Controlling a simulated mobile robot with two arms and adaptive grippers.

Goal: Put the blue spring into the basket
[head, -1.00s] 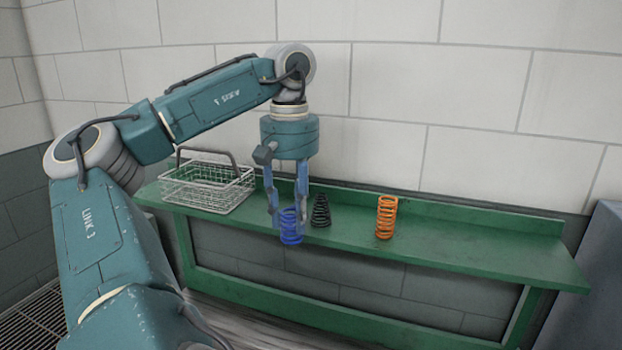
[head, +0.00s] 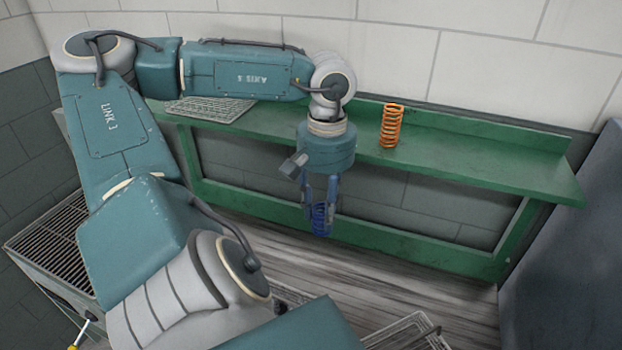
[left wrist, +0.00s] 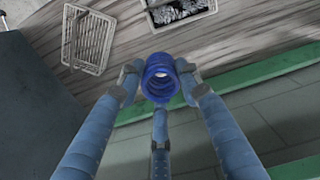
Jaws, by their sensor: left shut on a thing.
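The blue spring (head: 322,222) is held between the fingers of my left gripper (head: 320,206), in front of the green shelf and below its top. In the left wrist view the blue spring (left wrist: 160,82) sits between the fingertips, its open end facing the camera. My right gripper is not in view.
An orange spring (head: 391,126) stands on the green shelf (head: 470,160). Another wire basket (head: 408,332) shows low at the front right. The left wrist view shows a wire basket (left wrist: 86,42) and a container with dark contents (left wrist: 180,10). A grey block (head: 565,240) borders the right.

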